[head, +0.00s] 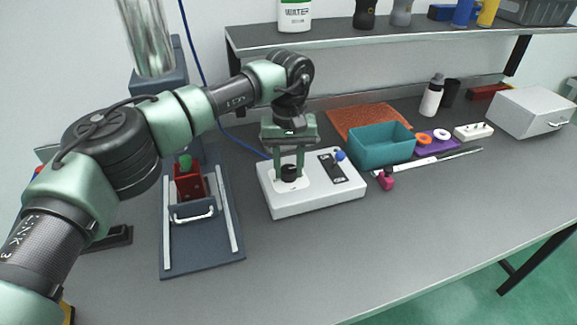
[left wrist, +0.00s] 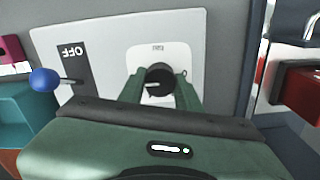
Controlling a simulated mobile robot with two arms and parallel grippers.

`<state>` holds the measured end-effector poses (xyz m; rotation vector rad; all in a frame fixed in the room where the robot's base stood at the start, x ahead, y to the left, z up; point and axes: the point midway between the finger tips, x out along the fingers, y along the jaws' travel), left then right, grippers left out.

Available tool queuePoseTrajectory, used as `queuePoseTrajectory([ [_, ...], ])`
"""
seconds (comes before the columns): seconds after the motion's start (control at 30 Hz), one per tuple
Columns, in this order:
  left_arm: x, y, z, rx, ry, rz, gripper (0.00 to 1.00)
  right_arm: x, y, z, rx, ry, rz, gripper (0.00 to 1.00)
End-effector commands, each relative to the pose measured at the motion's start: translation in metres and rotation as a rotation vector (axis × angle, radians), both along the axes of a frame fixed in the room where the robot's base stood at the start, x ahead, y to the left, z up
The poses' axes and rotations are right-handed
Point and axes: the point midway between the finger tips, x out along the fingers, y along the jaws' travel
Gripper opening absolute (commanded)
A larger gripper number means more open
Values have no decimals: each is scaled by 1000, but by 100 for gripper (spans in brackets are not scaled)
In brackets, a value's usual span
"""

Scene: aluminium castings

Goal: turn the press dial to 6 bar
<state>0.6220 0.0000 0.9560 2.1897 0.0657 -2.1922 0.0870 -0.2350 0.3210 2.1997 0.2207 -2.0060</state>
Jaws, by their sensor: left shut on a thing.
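The press dial (left wrist: 158,79) is a black round knob on a white square plate, set in a white control box (head: 318,204). In the head view the dial (head: 289,173) sits between the fingertips of my left gripper (head: 289,172), which comes down on it from above. In the left wrist view the green fingers of the left gripper (left wrist: 160,88) stand on either side of the dial, shut on it. A pale mark shows on the knob; the scale around it is too small to read. My right gripper is not in view.
A blue-knobbed lever (head: 340,156) stands on the same box beside an OFF label. The press (head: 190,180) with its rails stands to the left. A teal bin (head: 381,148) and a pink object (head: 386,180) lie to the right. The front of the bench is clear.

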Motion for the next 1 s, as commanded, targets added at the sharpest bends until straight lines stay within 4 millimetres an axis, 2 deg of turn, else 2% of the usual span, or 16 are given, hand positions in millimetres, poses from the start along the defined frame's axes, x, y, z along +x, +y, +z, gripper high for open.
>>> queuePoseTrajectory([
  [0.53, 2, 0, 3, -2, -7, -24, 0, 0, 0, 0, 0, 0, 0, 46],
  [0.57, 2, 0, 3, -2, -7, -24, 39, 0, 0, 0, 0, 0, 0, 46],
  [0.6, 2, 0, 3, -2, -7, -24, 50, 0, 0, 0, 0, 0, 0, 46],
  [0.63, 2, 0, 3, -2, -6, -24, 55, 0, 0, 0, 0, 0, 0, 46],
  [1.0, 1, 0, 5, -1, -4, -23, 55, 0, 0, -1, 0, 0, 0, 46],
])
